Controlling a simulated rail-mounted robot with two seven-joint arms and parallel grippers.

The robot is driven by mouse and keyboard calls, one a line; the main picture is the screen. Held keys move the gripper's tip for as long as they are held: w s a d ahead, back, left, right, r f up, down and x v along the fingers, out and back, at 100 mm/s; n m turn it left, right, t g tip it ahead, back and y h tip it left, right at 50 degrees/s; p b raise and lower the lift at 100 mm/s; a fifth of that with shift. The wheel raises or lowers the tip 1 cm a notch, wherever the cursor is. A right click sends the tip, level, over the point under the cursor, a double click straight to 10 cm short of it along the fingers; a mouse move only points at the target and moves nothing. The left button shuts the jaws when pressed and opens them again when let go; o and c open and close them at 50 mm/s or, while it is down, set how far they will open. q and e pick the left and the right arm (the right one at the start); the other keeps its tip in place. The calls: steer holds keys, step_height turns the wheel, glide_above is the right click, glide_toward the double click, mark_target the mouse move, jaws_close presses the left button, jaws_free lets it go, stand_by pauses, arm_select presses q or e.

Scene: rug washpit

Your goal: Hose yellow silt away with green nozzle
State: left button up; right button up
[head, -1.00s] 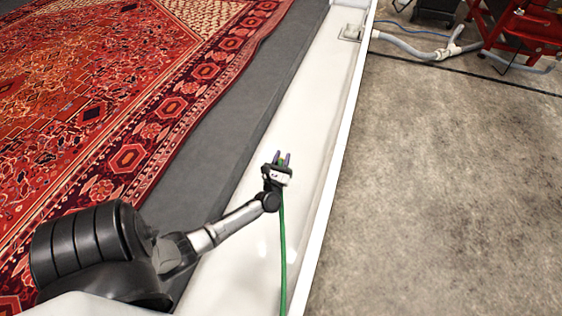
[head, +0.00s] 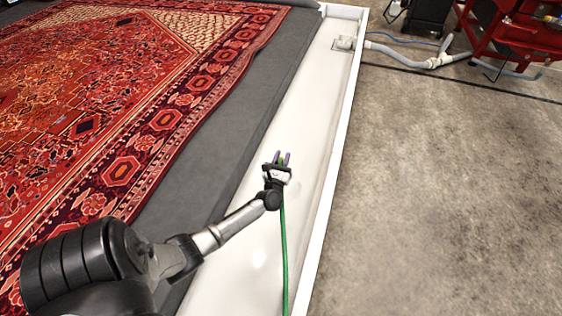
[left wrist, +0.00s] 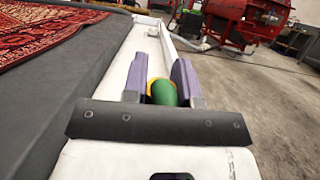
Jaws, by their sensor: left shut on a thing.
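My left gripper (head: 277,158) is over the white trough and shut on the green nozzle (left wrist: 163,92). In the left wrist view the nozzle sits between the purple fingers (left wrist: 160,80), with a yellow-orange ring around it. A green hose (head: 284,255) runs from the gripper down to the bottom edge of the head view. No yellow silt can be made out on the visible trough floor. No water spray shows. My right gripper is out of view.
The white trough (head: 304,120) runs between the grey pit floor (head: 215,140) with a red patterned rug (head: 90,110) and bare concrete (head: 440,190). A pipe fitting (head: 345,42) is at its far end. A red machine (head: 510,40) stands at the back right.

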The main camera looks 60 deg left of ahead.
arm_select(q)
steer(key=shift+w+a+b, duration=0.4)
steer(key=shift+w+a, duration=0.3)
steer(key=shift+w, duration=0.1)
steer(key=shift+w+a+r, duration=0.1)
steer(key=shift+r, duration=0.1)
steer(key=shift+r+p, duration=1.4)
steer(key=shift+r, duration=0.5)
